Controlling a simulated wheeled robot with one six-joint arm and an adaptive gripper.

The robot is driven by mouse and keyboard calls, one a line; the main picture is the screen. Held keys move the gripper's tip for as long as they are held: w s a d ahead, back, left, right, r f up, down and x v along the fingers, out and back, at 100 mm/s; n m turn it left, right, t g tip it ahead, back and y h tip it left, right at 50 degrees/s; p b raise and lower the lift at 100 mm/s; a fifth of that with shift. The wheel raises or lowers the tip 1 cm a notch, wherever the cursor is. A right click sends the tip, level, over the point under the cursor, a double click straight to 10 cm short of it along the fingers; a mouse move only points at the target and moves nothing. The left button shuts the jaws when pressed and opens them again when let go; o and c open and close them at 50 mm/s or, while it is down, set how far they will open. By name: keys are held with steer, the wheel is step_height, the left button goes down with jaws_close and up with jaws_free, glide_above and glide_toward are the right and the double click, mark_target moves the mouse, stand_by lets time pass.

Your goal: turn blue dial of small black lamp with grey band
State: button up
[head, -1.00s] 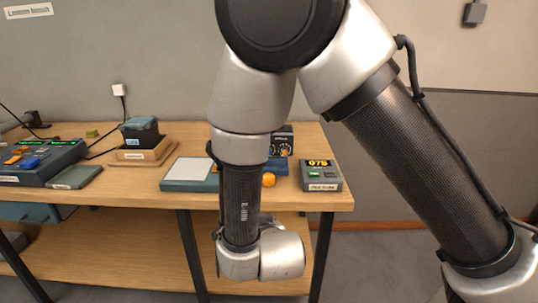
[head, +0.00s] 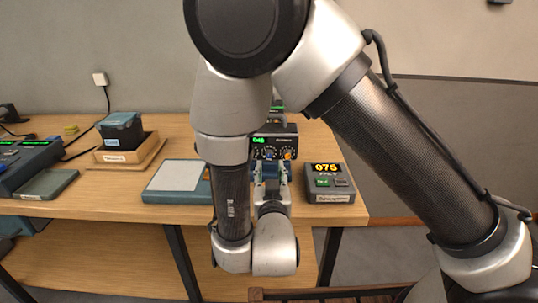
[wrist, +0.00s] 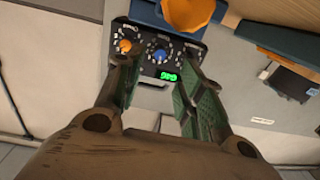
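A black box (head: 287,131) with a green display and a row of dials stands at the back of the bench. It also shows in the wrist view (wrist: 146,74), turned over, with a blue dial (wrist: 160,54) at its middle and an orange dial (wrist: 124,45) to the left. I cannot make out a grey band. My gripper (head: 270,166) is in front of the box in the head view and partly covers its dials. In the wrist view my gripper (wrist: 158,62) is open, its green-padded fingers spread either side of the blue dial. I cannot tell if they touch it.
A grey box (head: 329,197) with an orange "075" display stands close on the right. A teal tray (head: 150,195) with a pale top lies to the left. An orange rounded part (wrist: 187,14) shows near the box in the wrist view. A wooden stand (head: 104,158) is farther left.

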mark_target(269, 156)
steer(key=w, duration=0.7)
jaws_close()
